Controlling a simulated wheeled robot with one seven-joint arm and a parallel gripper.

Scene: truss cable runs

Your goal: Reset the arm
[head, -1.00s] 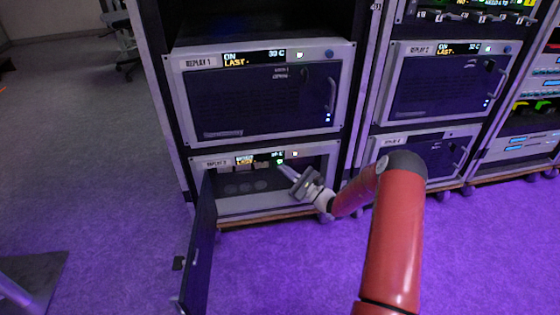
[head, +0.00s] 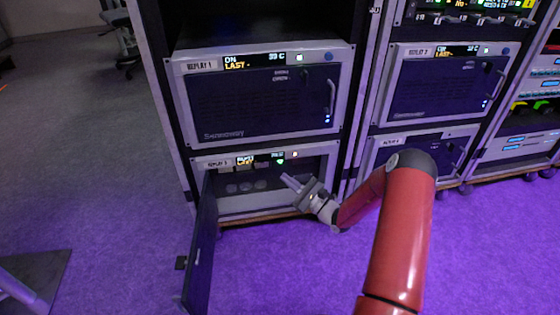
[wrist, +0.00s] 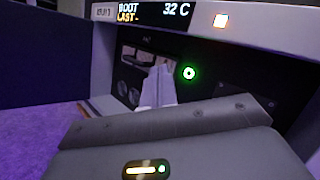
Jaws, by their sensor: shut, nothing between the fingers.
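My arm, red with a grey elbow, reaches from the lower right of the head view toward the lower left rack unit. My gripper (head: 288,181) is shut and empty, a little in front of the unit's open front. In the wrist view its closed fingers (wrist: 158,88) point at the dark inner panel. The lower left unit (head: 262,207) has its door (head: 203,245) swung open to the left. Its display (wrist: 140,13) reads BOOT, LAST- and 32 C. A green-ringed round button (wrist: 189,73) is lit, right of the fingers in the wrist view.
Replay 1 (head: 260,136) sits above with its door shut. Replay 2 (head: 440,108) and another closed unit (head: 415,160) stand in the rack to the right. The open door juts toward me. The purple floor (head: 300,270) in front is clear.

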